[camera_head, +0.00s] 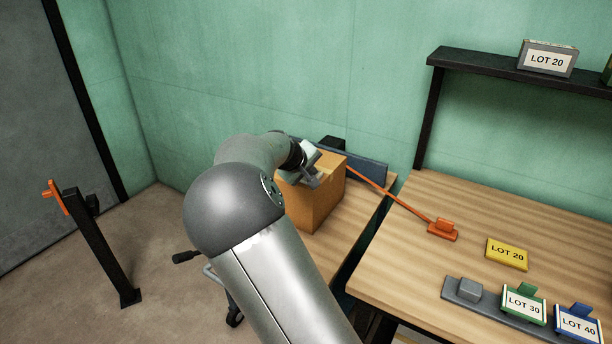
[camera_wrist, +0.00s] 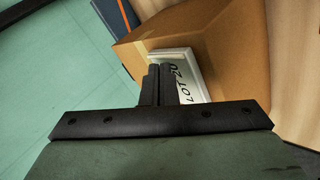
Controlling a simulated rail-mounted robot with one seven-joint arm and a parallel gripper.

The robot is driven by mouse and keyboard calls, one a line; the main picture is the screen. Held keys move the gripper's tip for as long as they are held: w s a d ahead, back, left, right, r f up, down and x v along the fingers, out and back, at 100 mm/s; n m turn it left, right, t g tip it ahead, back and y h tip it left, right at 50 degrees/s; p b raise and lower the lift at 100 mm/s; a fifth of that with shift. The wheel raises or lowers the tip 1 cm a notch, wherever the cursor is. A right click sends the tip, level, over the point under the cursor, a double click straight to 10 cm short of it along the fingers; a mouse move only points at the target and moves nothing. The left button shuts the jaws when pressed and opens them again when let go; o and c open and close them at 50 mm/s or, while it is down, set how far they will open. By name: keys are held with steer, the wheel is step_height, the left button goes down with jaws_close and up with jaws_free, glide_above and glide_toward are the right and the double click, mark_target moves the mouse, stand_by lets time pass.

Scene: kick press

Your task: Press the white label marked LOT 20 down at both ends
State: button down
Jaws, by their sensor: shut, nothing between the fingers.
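A cardboard box (camera_head: 322,207) stands on the wooden table left of the bench; it also shows in the wrist view (camera_wrist: 222,30). A white label (camera_wrist: 190,72) marked LOT 20 lies on a face of this box in the wrist view. My gripper (camera_wrist: 158,68) is shut and empty, with its fingertips over the label's left part. Whether the tips touch the label I cannot tell. The fingers hide part of the label. In the head view my gripper (camera_head: 314,180) is at the top of the box, and I cannot make out the label clearly there.
A grey box (camera_head: 547,58) with a LOT 20 label stands on the black shelf (camera_head: 500,72). The bench holds a yellow LOT 20 plate (camera_head: 507,254), green LOT 30 (camera_head: 523,304) and blue LOT 40 (camera_head: 577,325) holders, and an orange piece (camera_head: 442,230). A black post (camera_head: 100,245) stands left.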

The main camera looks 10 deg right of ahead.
steer(key=shift+f, duration=0.35)
steer(key=shift+r, duration=0.15)
steer(key=shift+r+p, duration=0.8)
steer(key=shift+r, duration=0.85)
step_height(320, 180, up, 4)
steer(key=shift+p, duration=1.15)
